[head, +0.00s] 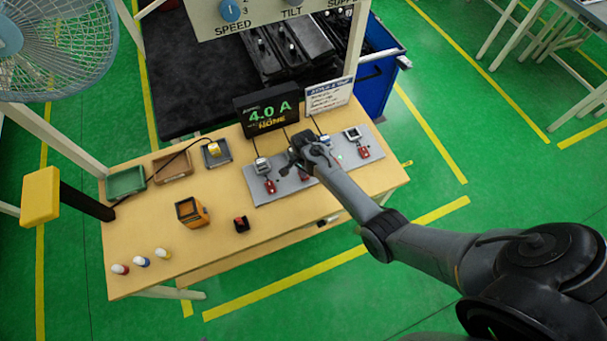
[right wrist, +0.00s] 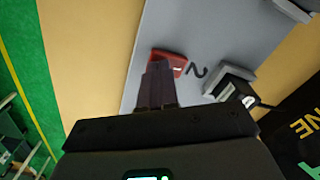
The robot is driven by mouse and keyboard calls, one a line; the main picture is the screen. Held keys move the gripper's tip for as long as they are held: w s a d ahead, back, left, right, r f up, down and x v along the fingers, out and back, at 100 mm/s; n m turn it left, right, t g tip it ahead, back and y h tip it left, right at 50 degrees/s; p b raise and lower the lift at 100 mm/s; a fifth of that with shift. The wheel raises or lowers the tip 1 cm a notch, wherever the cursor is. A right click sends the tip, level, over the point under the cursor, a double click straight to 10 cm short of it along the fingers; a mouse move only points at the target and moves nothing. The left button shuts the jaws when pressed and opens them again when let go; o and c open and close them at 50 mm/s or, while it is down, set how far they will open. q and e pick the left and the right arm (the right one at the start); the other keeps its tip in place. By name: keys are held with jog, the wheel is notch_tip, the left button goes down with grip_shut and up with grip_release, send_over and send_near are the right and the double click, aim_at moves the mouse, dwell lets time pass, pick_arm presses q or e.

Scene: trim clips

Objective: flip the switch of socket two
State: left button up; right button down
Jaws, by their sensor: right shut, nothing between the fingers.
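The grey socket board (head: 258,195) lies on the wooden table, with a row of sockets and red switches. In the right wrist view, the red switch (right wrist: 172,62) of socket two sits beside a black numeral 2, and the socket (right wrist: 234,82) is to its right with a dark plug or cable at it. My right gripper (head: 300,166) is over the middle of the board. Its shut fingers (right wrist: 158,72) are empty, overlap the near side of the red switch, and partly hide it. I cannot tell whether they touch it. My left gripper is not in view.
A black display (head: 266,109) reading 4.0 A and NONE stands behind the board, beside a white sign (head: 328,95). An orange box (head: 191,212), a small red-and-black item (head: 241,224) and trays (head: 126,181) are to the left. The front middle of the table is clear.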

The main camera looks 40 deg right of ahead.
jog(key=shift+f+b, duration=0.3)
jog(key=shift+f, duration=0.15)
jog(key=shift+r, duration=0.15)
notch_tip(320, 180, up, 3)
jog(key=p, duration=0.3)
notch_tip(320, 180, up, 4)
jog(key=p, duration=0.4)
jog(key=shift+p, duration=0.4)
